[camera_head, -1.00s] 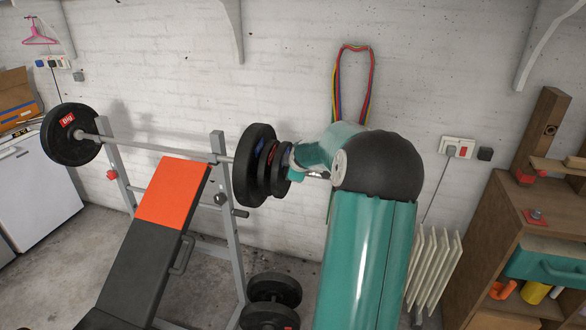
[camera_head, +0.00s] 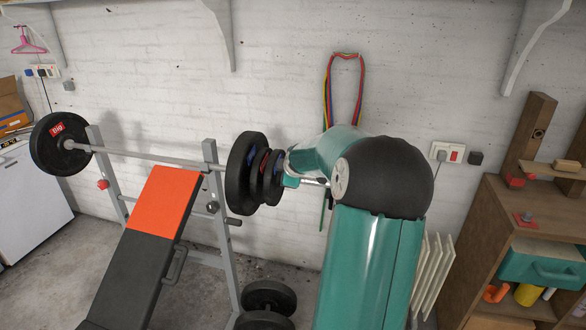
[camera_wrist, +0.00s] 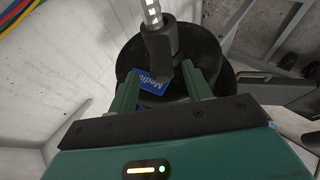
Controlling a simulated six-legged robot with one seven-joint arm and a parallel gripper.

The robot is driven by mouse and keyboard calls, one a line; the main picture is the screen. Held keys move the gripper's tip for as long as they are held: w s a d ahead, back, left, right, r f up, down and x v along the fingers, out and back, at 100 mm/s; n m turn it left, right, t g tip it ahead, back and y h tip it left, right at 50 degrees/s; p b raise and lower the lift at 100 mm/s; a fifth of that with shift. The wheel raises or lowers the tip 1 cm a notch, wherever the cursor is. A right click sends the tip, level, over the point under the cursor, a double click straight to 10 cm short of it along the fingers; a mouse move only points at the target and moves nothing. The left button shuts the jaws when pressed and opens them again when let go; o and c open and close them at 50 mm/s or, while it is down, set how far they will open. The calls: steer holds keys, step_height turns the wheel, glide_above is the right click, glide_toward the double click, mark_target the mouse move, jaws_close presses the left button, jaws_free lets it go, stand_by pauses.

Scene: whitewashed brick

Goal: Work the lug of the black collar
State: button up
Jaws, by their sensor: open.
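The black collar (camera_wrist: 160,42) sits on the silver bar end in the wrist view, in front of the black weight plate (camera_wrist: 213,58). A short dark lug (camera_wrist: 187,72) appears to stick out from the collar's lower side, close to the right fingertip. My gripper (camera_wrist: 162,76) is open, its two green fingers reaching toward the plate below the collar. I cannot tell whether a finger touches the lug. In the head view my gripper (camera_head: 288,177) is at the right end of the barbell, where the collar is hard to make out.
A blue plate label (camera_wrist: 150,82) shows between the fingers. The barbell (camera_head: 165,157) rests on the bench rack (camera_head: 219,235); an orange and black bench (camera_head: 165,200) stands at left. Elastic bands (camera_head: 328,90) hang on the wall behind. A wooden shelf unit (camera_head: 478,235) stands at right.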

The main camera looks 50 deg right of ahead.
steer(key=v, duration=1)
stand_by(0.6)
